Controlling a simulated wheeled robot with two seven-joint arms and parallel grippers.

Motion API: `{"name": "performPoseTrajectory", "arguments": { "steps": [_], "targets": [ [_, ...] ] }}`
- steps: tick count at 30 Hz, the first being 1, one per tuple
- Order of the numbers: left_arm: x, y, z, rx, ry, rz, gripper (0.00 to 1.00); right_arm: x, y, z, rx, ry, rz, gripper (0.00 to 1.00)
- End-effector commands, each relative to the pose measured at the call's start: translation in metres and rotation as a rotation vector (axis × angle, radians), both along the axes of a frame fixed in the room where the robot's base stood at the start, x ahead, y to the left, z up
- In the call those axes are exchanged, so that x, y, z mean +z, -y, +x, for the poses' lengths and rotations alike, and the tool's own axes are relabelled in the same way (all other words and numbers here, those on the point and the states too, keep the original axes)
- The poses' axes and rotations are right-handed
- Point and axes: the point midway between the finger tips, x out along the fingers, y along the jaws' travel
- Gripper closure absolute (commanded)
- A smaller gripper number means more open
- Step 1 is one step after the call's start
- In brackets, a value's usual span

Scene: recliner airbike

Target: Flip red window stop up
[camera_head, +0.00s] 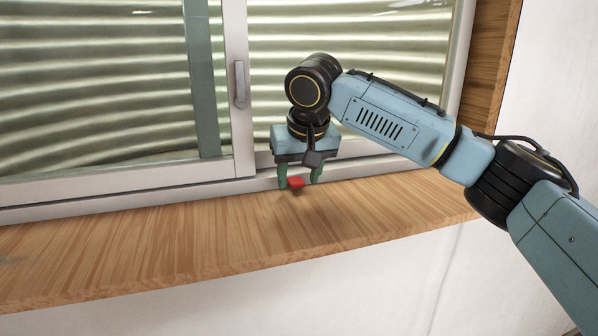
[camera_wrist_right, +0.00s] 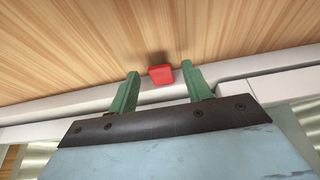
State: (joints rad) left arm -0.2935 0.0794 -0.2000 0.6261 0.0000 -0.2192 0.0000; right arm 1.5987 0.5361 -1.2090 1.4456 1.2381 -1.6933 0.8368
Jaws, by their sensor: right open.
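The red window stop (camera_head: 296,183) is a small red block at the lower window track, by the back edge of the wooden sill. My right gripper (camera_head: 299,182) points down over it, with its green fingers apart on either side of the stop. In the right wrist view the stop (camera_wrist_right: 161,75) shows between and slightly beyond the two open fingertips (camera_wrist_right: 160,82), with a gap on each side. I cannot tell whether the fingers touch it. My left gripper is in neither view.
The wooden sill (camera_head: 150,245) is bare to the left and right. The sliding window (camera_head: 100,90) with its grey frame and handle (camera_head: 240,84) stands close behind my right gripper. A wooden side panel (camera_head: 490,60) bounds the window on the right.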

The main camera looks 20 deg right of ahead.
Motion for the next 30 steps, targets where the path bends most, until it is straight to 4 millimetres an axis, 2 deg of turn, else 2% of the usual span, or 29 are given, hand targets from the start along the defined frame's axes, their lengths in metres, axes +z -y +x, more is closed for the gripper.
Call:
{"name": "performPoseTrajectory", "arguments": {
  "steps": [5, 15, 16, 22, 30],
  "targets": [
    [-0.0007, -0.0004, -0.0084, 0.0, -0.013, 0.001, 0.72, -0.0002, 0.0002, 0.0001, 0.0, 0.0, 0.0, 0.51],
    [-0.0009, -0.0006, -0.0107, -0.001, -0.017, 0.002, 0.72, 0.0004, 0.0002, 0.0001, -0.001, 0.0, 0.0, 0.94],
    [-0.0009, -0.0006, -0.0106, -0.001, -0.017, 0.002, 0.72, 0.0004, 0.0002, 0.0001, -0.001, 0.0, 0.0, 0.96],
    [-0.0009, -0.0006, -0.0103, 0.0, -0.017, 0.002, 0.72, 0.0028, -0.0005, 0.0024, -0.003, -0.033, 0.0, 0.96],
    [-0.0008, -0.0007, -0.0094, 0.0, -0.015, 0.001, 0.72, 0.0094, -0.0003, 0.0081, -0.005, -0.182, 0.001, 0.96]
  ]
}}
